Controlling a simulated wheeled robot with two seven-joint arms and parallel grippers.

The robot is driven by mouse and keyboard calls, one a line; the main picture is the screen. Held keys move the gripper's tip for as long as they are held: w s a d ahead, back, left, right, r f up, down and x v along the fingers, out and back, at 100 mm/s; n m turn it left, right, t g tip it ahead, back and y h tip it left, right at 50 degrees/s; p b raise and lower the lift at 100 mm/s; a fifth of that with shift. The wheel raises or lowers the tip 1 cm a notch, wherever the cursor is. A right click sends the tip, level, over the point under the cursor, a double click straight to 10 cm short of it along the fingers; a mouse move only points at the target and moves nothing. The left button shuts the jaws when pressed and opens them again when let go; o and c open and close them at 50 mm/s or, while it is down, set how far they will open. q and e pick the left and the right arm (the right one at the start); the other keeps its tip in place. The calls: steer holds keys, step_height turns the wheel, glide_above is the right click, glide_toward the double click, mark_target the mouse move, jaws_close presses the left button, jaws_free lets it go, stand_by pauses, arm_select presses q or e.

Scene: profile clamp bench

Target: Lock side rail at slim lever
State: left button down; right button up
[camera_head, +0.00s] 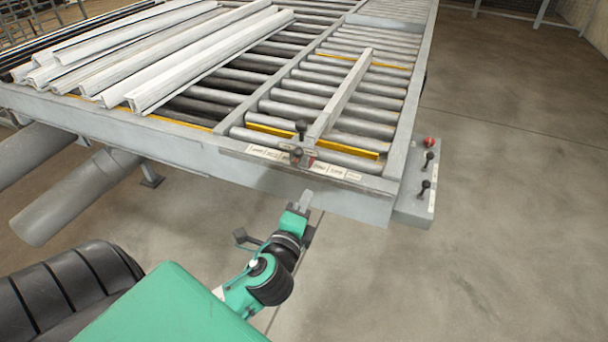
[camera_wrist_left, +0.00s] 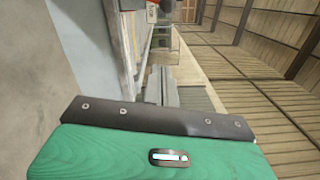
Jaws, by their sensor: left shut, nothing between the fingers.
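The side rail (camera_head: 345,92) is a long grey bar lying lengthwise over the rollers. At its near end, by the bench's front edge, stands a black-knobbed lever (camera_head: 301,127). A second dark knob (camera_head: 297,152) with a red part beside it sits just below, over the label strip. I cannot tell for sure which of them is the slim lever. My left gripper (camera_head: 306,197) is shut and empty, in front of the bench's front beam and below the levers, apart from them. Its fingers show in the left wrist view (camera_wrist_left: 162,86). My right gripper is not in view.
White profiles (camera_head: 180,60) lie stacked on the left rollers. A control box (camera_head: 415,200) with two black levers and a red button sticks out at the bench's right corner. The front beam (camera_head: 200,150) stands between my gripper and the rollers. The floor at right is clear.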

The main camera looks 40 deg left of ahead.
mark_target(299, 153)
arm_select(q)
steer(key=w+a+p, duration=0.5)
steer(key=w+a, duration=0.1)
steer(key=w, duration=0.3)
steer(key=shift+a+r, duration=0.35)
steer(key=shift+r, duration=0.05)
steer(key=shift+w, duration=0.1)
steer(key=shift+a+r+n, duration=0.3)
steer(key=shift+n, duration=0.3)
steer(key=n, duration=0.1)
steer(key=a+r+n, duration=0.1)
steer(key=shift+s+a+n+p, duration=0.25)
steer(key=shift+s+n+p, duration=0.05)
steer(key=shift+s+a+r+n+p, duration=0.1)
steer(key=shift+s+a+n+p, duration=0.1)
steer(key=shift+a+n, duration=0.65)
steer(key=shift+s+a+r+n+p, duration=0.15)
steer(key=shift+a+n, duration=0.3)
steer(key=shift+n, duration=0.8)
